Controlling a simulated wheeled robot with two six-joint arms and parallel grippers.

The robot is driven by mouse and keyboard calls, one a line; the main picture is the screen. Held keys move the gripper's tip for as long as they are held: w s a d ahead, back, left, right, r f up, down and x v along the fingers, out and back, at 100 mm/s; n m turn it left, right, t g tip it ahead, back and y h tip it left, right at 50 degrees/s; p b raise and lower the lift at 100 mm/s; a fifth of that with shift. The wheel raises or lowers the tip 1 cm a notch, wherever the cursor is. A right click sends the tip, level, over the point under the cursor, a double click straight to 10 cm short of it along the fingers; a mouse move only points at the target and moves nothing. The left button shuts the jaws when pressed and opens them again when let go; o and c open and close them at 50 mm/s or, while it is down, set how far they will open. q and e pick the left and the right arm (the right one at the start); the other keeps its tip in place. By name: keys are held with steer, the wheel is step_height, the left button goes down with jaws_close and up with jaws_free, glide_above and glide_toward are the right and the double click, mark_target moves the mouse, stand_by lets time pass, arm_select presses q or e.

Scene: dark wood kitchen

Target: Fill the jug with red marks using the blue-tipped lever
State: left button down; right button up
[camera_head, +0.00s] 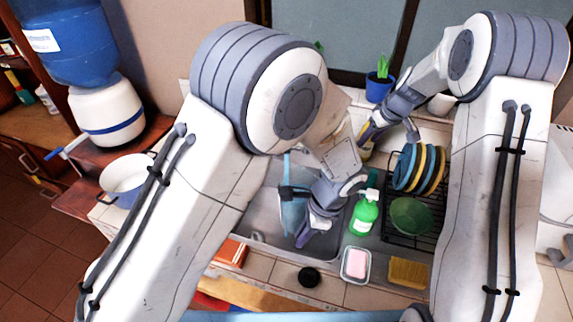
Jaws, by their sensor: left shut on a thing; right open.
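A water dispenser with a white base (103,112) and a large blue bottle (68,40) stands at the left. A blue-tipped lever (52,155) sticks out from its lower left side. My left gripper (305,235) is down over the sink, shut on a translucent light-blue thing (290,205), which looks like a jug. Much of it is hidden by the gripper, and no red marks can be made out. My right gripper (372,128) is open at the back of the counter, beside a yellowish item (366,149) that is partly hidden.
A white pot (123,178) sits below the dispenser. Right of the sink (262,215) are a green soap bottle (364,214), a pink soap dish (355,264), a sponge (408,272) and a dish rack with plates (425,168). A potted plant (379,85) stands at the back.

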jaws_close()
steer(key=w+f+m+g+h, duration=0.2)
steer(key=w+m+h, duration=0.35)
steer(key=m, duration=1.25)
steer(key=x, duration=1)
steer(key=shift+s+a+r, duration=0.1)
steer(key=shift+s+a, duration=0.25)
steer(key=shift+a, duration=0.3)
steer(key=shift+s+a, duration=0.3)
steer(key=shift+a, duration=0.35)
steer(key=shift+s+a+r, duration=0.1)
steer(key=shift+s+a, duration=0.25)
steer(key=shift+a, duration=0.35)
